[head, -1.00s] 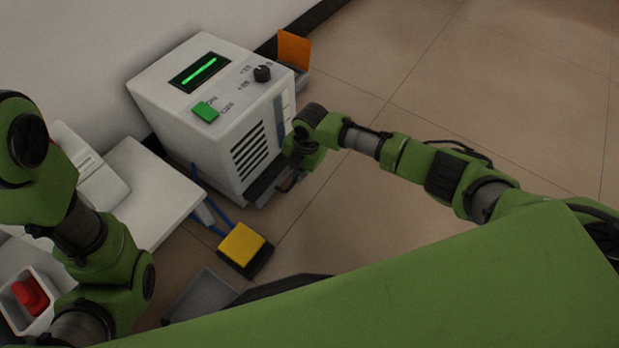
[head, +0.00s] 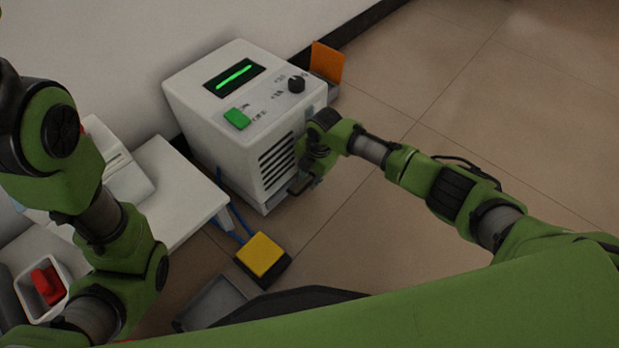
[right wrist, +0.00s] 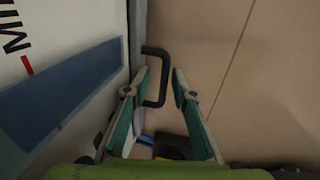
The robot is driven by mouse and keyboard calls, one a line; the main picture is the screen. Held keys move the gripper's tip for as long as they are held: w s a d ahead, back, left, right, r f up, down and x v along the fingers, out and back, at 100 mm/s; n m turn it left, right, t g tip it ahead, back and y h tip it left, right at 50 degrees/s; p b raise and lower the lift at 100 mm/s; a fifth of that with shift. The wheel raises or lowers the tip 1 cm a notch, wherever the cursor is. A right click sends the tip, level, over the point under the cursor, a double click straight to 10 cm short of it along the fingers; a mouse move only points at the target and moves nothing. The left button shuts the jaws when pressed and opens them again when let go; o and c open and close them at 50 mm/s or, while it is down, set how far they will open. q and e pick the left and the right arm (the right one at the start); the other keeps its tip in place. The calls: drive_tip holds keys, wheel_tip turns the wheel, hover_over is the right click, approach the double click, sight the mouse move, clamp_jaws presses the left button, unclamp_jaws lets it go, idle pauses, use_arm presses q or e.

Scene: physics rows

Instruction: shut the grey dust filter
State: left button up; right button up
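The grey dust filter shows in the right wrist view as a narrow grey edge (right wrist: 138,35) along the white machine, with a black handle (right wrist: 164,76) standing out from it. In the head view the filter is mostly hidden behind my right gripper (head: 308,172), at the lower front of the white machine (head: 208,125); it looks about flush with the front. In the right wrist view my right gripper (right wrist: 160,80) has its fingers apart, one on each side of the handle; I cannot tell whether they touch it. My left gripper is out of view.
A yellow pedal (head: 261,254) lies on the floor in front. A white table (head: 165,185) stands at left. The floor at right is clear.

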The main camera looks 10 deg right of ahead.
drive_tip(key=shift+r, duration=0.1)
wheel_tip(320, 180, up, 12)
drive_tip(key=s+d, duration=0.1)
drive_tip(key=shift+s+d+f, duration=0.2)
drive_tip(key=shift+s, duration=0.15)
idle(0.5)
